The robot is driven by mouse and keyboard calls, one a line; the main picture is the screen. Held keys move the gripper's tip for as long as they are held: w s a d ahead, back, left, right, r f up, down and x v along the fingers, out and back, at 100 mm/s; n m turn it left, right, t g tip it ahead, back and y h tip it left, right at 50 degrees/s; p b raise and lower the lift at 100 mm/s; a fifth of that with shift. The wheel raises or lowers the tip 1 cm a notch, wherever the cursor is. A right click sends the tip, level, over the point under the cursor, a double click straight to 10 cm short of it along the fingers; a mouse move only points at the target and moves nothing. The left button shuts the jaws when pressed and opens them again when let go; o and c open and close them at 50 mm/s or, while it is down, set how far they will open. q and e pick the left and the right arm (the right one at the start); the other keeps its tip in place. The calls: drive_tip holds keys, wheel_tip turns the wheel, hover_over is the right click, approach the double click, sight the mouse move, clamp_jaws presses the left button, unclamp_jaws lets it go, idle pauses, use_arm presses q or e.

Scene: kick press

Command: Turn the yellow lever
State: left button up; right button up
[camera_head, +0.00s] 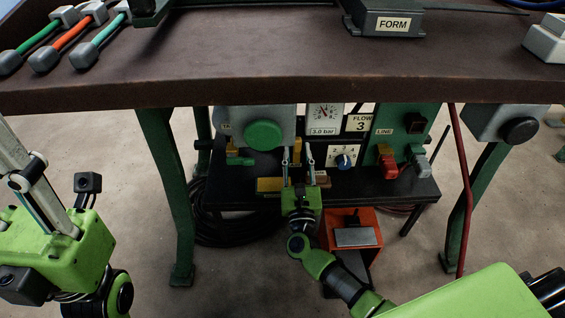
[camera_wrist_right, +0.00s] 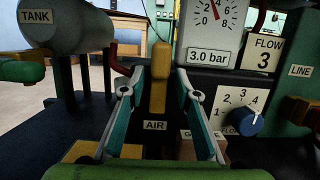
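The yellow lever (camera_wrist_right: 159,75) stands upright above the AIR label in the right wrist view. My right gripper (camera_wrist_right: 159,85) is open, with one finger on each side of the lever. A gap shows between the lever and each finger, so they look apart.
The TANK cylinder with a green knob (camera_head: 263,135) is left of my right gripper. The FLOW dial (camera_head: 344,161) and LINE panel with a red handle (camera_head: 387,162) are to its right. The bench top (camera_head: 270,70) overhangs. An orange pedal housing (camera_head: 367,220) stands below.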

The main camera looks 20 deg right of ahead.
sight(297, 151)
drive_tip(key=shift+s+a+p, duration=0.1)
drive_tip(key=shift+s+a, duration=0.2)
drive_tip(key=shift+s, duration=0.65)
drive_tip(key=shift+s+a+p, duration=0.1)
drive_tip(key=shift+s+a, duration=0.2)
drive_tip(key=shift+s, duration=0.7)
drive_tip(key=shift+s+a+p, duration=0.1)
drive_tip(key=shift+s+a, duration=0.2)
drive_tip(key=shift+s, duration=0.65)
